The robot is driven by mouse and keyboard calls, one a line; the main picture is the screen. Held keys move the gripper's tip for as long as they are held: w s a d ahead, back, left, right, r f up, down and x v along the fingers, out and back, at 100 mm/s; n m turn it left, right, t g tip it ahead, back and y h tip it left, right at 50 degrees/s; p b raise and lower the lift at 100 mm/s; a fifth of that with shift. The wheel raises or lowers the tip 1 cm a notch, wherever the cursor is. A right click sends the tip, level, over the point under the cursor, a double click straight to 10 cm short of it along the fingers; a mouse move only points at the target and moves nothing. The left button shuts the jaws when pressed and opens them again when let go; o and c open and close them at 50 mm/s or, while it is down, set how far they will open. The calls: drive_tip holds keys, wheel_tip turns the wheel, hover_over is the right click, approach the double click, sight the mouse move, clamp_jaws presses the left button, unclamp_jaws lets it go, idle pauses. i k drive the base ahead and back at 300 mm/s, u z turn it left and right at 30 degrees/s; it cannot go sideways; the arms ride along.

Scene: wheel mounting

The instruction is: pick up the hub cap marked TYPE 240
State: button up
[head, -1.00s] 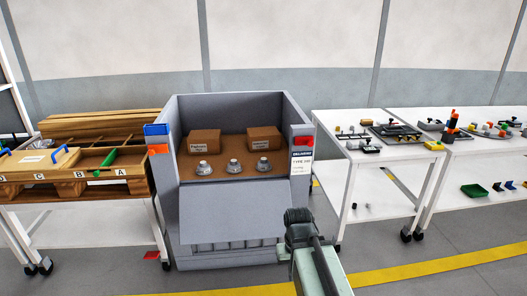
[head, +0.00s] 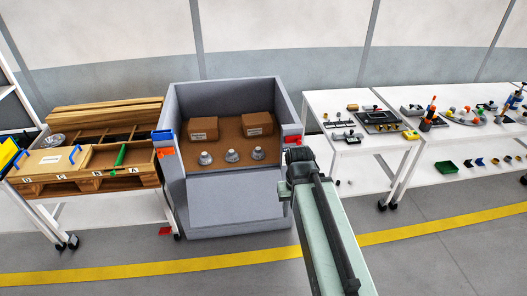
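Three silver hub caps stand in a row on the brown floor of a grey open-front bin (head: 235,213): a left one (head: 205,158), a middle one (head: 232,155) and a right one (head: 258,153). Any markings on them are too small to read, so I cannot tell which is TYPE 240. My arm reaches up from the bottom right, and its dark end, my gripper (head: 298,160), is in front of the bin's right front edge, to the right of the hub caps. Its fingers cannot be made out.
Two cardboard boxes (head: 203,128) (head: 258,124) stand behind the hub caps. The bin's side walls and lowered front panel surround them. A wooden pallet table (head: 75,178) is on the left, and white tables with parts (head: 345,151) are on the right. A yellow line (head: 200,261) crosses open floor.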

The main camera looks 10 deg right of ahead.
sight(258, 154)
drive_tip(key=z, duration=1.25)
drive_tip(key=i, duration=2.7)
drive_tip(key=u, duration=4.25)
drive_tip(key=i, duration=1)
